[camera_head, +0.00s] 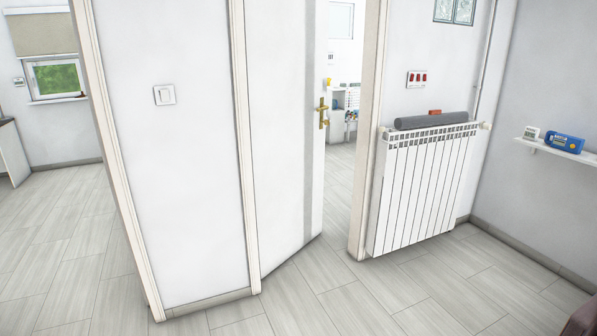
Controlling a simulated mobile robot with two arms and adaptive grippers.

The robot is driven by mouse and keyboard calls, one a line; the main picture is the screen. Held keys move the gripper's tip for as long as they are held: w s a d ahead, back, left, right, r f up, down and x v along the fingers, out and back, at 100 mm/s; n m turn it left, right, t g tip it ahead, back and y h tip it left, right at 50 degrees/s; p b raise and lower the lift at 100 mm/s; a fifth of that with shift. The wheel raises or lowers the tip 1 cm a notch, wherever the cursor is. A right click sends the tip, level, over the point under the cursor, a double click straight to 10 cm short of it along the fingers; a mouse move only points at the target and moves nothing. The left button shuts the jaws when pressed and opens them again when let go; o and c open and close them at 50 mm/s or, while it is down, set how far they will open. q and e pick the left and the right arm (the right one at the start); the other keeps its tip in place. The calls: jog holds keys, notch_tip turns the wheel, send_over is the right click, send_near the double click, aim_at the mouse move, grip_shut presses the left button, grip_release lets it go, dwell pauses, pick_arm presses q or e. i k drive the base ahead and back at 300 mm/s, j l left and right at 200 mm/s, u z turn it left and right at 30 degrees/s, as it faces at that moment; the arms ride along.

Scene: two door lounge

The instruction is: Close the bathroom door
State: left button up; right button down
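The white bathroom door (280,130) stands partly open in the middle of the head view. Its left edge is at the left door post (241,140), and it swings away from me into the room behind. A brass handle (322,112) sits near its free edge. A gap shows between that edge and the right door post (368,130). Through the gap I see part of a bright room with a tiled floor and small items on shelves. Neither of my grippers is in view.
A white radiator (425,190) with a grey roll (430,121) on top stands right of the doorway. A wall shelf (556,150) holds a blue device (565,143). A wall section with a light switch (165,95) is left. The floor before the door is clear.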

aim_at(286, 47)
jog(key=i+l, duration=0.1)
jog(key=i, duration=2.25)
jog(key=j+u, duration=0.05)
jog(key=j, duration=0.05)
